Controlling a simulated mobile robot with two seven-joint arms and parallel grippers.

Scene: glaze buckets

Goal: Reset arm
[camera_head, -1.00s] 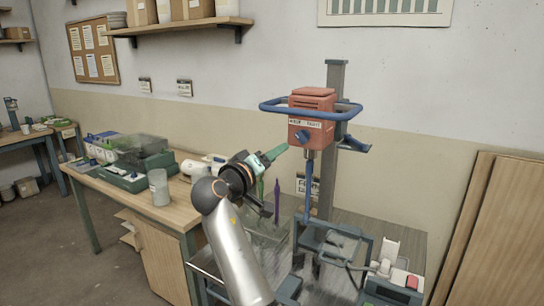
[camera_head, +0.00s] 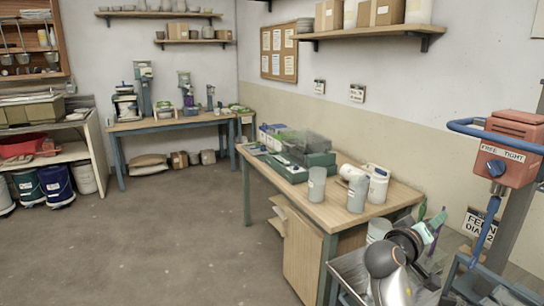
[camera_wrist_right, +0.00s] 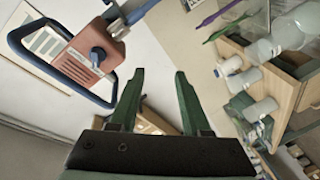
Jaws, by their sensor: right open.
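My right gripper (camera_head: 432,226) is at the lower right of the head view, in front of the wooden workbench's right end. In the right wrist view its two green fingers (camera_wrist_right: 158,90) stand wide apart with nothing between them. The red mixer head (camera_head: 512,147) with its blue loop handle is to the right of the gripper, apart from it. The mixer head also shows at the upper left of the right wrist view (camera_wrist_right: 95,55). My left gripper is in neither view.
The wooden workbench (camera_head: 335,212) holds a green crate (camera_head: 290,168), grey cylinders (camera_head: 357,193) and a white jug (camera_head: 378,187). A far table (camera_head: 170,123) carries small machines. Buckets (camera_head: 55,182) stand under the left counter. The floor in the middle is clear.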

